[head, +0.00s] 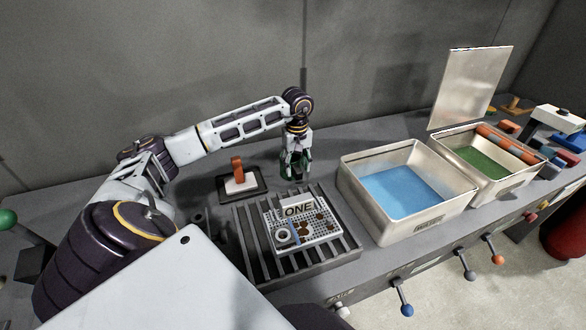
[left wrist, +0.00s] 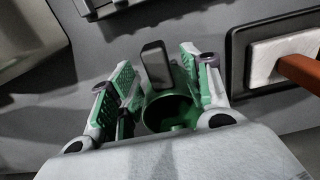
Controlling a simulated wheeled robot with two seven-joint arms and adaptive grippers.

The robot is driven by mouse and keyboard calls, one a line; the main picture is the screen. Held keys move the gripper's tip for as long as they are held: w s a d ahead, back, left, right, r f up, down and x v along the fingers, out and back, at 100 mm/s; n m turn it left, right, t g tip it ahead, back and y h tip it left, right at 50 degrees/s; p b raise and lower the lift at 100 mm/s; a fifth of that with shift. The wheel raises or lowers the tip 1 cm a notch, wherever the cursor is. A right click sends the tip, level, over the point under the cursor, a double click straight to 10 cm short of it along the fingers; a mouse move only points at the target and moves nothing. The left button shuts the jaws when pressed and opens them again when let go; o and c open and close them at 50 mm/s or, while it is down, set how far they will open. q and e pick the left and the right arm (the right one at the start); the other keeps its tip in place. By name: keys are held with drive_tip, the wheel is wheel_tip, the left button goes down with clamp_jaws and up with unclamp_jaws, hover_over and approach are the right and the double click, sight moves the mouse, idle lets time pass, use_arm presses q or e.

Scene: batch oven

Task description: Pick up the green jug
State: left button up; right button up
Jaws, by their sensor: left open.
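The green jug (left wrist: 168,108) shows in the left wrist view as a round, open-topped green vessel, partly hidden by my wrist's pale housing. My left gripper (left wrist: 160,78) is open, with its green-padded fingers on either side of the jug. I cannot tell whether either finger touches it. In the head view my left gripper (head: 294,172) points down at the back of the counter, behind the slatted rack. There the jug is mostly hidden by the fingers. My right gripper is not in view.
A pad with an orange handle (head: 237,172) lies just left of the gripper. The slatted rack (head: 246,221) in front carries a perforated plate marked "ONE" (head: 299,209). A metal bin with a blue bottom (head: 402,190) and a lidded green-bottomed bin (head: 489,160) stand to the right.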

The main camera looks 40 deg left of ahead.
use_arm(q)
drive_tip(key=shift+f, duration=1.1)
clamp_jaws()
